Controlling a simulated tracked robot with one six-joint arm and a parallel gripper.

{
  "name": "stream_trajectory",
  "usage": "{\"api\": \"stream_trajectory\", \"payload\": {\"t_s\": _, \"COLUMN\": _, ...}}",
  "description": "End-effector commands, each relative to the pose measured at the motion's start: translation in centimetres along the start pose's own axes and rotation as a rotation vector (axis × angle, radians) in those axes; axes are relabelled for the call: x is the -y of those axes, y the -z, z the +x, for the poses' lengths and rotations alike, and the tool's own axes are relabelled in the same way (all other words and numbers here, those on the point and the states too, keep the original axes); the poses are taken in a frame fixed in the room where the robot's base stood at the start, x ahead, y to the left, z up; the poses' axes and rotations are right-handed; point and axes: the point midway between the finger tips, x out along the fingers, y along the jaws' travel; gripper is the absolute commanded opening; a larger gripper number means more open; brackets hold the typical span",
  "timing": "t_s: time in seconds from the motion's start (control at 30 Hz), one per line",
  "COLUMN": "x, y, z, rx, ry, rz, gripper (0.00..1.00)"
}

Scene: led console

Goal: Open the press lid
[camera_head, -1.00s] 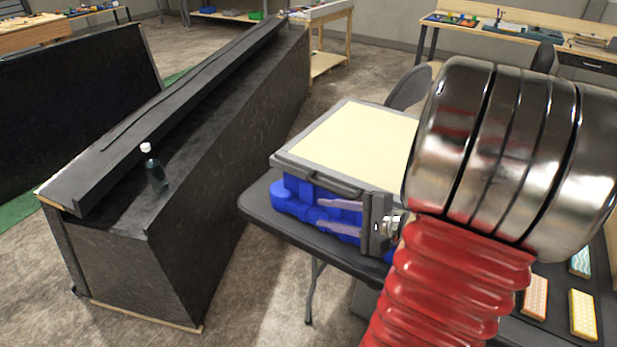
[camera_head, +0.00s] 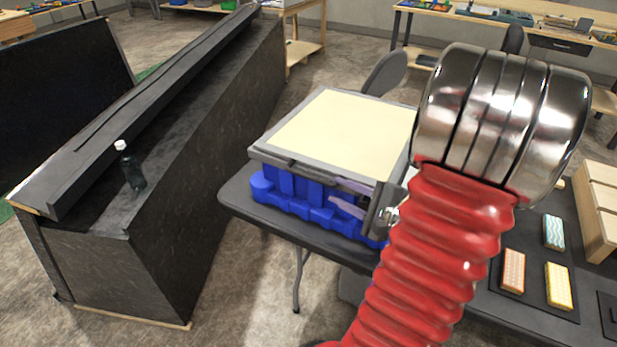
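The press (camera_head: 285,191) has a blue ribbed base and stands on a dark table. Its lid (camera_head: 345,130) is a flat cream panel in a grey frame, lying down over the base. A dark handle bar (camera_head: 305,170) runs along the lid's front edge. My gripper (camera_head: 335,192) is at the front right of the press, pointing left. Its two pale purple fingers are apart with nothing seen between them, the upper one near the lid's front edge and right of the handle's middle. Whether it touches the lid cannot be told. My arm hides the press's right corner.
The dark table (camera_head: 240,205) carries the press. Colored blocks (camera_head: 514,270) lie on dark pads at the right, near a wooden rack (camera_head: 597,215). A long black console with a bottle (camera_head: 131,167) stands at the left. A chair (camera_head: 385,73) is behind the press.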

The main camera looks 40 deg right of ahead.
Motion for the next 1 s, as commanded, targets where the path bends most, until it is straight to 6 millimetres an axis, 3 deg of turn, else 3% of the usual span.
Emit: {"api": "stream_trajectory", "payload": {"t_s": 1.0, "x": -0.1, "y": -0.1, "z": 11.6, "rx": 0.002, "ry": -0.002, "rz": 0.0, "gripper": 0.3}}
